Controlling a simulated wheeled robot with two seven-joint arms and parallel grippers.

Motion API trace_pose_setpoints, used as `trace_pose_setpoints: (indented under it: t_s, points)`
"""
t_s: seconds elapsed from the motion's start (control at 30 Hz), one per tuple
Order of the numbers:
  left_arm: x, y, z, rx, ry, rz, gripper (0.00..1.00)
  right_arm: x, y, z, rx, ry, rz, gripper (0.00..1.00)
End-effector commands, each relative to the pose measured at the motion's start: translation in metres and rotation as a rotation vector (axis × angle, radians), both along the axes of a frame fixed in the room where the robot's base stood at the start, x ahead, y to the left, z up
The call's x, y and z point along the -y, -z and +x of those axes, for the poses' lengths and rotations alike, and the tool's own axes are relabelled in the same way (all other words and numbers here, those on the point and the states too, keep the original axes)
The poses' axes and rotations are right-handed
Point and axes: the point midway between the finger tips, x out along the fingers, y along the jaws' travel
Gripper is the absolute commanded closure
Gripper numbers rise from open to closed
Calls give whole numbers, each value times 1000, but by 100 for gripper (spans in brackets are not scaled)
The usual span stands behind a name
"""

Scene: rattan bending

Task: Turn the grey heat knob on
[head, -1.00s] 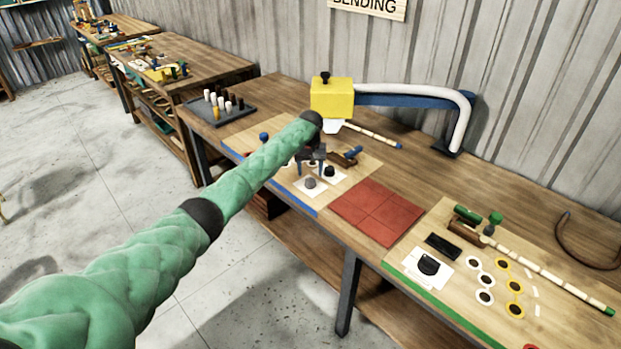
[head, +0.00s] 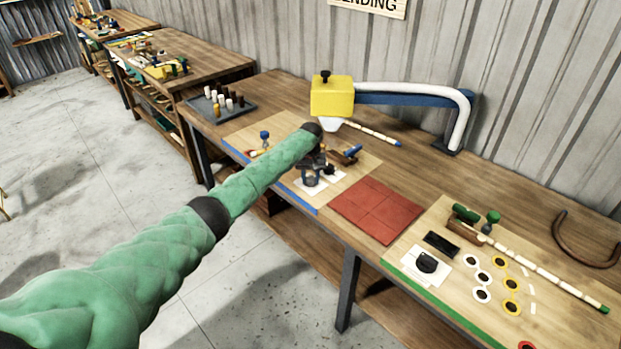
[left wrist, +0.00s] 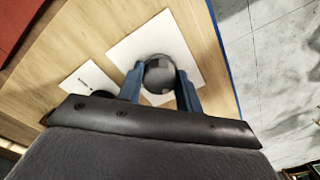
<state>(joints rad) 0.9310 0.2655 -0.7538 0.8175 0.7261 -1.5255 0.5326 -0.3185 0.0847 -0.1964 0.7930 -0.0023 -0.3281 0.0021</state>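The grey heat knob (left wrist: 159,72) stands on a white square plate (left wrist: 190,55) in the left wrist view. My left gripper (left wrist: 160,80) has its two blue fingers apart, one on each side of the knob. Whether the fingers touch it is hard to tell. In the head view my left gripper (head: 312,172) is low over the wooden board and mostly hides the knob; part of its white plate (head: 308,188) shows. A second, black knob on a smaller white card (left wrist: 88,80) is partly hidden by the gripper body. My right gripper is not in view.
A yellow block (head: 331,98) with a white nozzle stands behind, beside a blue and white curved form (head: 462,115). A red tiled mat (head: 376,211) lies to the right. A dark tray of pegs (head: 222,108) is at the left. A brown-and-blue tool (head: 346,153) lies close behind the gripper.

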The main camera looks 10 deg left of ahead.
Motion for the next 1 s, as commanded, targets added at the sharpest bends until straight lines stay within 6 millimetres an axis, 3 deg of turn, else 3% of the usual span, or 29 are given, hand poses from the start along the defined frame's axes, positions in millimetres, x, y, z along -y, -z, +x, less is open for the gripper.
trace_pose_setpoints:
  t_s: [0.47,1.0]
  points:
    - [0,1,0,0,138,-1,88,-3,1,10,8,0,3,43]
    - [-2,0,1,2,631,-1,88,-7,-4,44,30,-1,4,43]
